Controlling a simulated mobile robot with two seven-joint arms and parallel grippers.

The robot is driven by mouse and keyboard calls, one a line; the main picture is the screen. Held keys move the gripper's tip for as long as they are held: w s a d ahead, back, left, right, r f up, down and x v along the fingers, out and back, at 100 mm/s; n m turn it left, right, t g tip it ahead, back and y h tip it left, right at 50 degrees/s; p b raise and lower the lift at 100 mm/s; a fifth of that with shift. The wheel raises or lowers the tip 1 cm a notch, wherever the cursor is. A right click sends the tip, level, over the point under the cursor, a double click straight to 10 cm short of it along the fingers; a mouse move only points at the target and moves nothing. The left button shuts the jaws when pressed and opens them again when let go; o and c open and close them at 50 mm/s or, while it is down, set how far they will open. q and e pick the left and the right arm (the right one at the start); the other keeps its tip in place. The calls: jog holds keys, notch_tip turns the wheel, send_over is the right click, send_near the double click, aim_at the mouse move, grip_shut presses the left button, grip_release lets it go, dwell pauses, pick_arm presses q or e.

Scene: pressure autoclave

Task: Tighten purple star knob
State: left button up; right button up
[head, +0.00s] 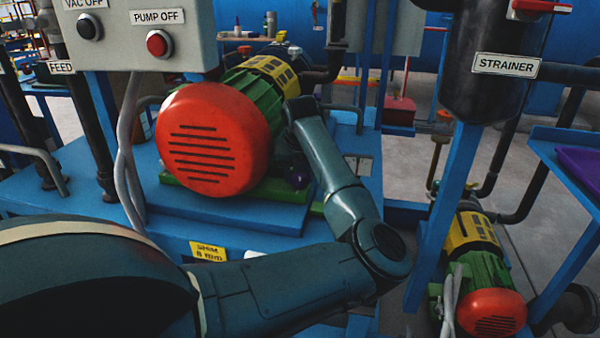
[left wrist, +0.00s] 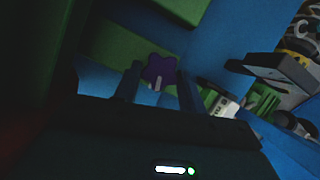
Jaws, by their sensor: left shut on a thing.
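The purple star knob (head: 298,179) shows as a small dark purple shape at the foot of the green motor with the red fan cover, on the blue base. In the left wrist view the star knob (left wrist: 158,68) sits between the two fingertips of my left gripper (left wrist: 158,80), one finger on each side. My left gripper is shut on the knob. In the head view the gripper (head: 292,170) is small and dark just by the knob, and my arm partly hides it. My right gripper is not in view.
The motor's red fan cover (head: 212,139) stands close left of my left gripper. A grey control box (head: 140,35) is at the upper left. A blue post (head: 449,205) and a strainer vessel (head: 487,60) stand to the right. A second, smaller motor (head: 480,265) is low at the right.

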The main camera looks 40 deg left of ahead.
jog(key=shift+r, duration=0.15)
pick_arm(q)
jog(key=o, duration=1)
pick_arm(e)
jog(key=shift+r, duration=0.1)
pick_arm(q)
jog(key=shift+r, duration=0.15)
jog(key=shift+s+d+r, duration=0.1)
jog(key=shift+r, duration=0.25)
jog(key=p+v, duration=0.3)
jog(key=v, duration=0.9)
jog(key=shift+r, duration=0.15)
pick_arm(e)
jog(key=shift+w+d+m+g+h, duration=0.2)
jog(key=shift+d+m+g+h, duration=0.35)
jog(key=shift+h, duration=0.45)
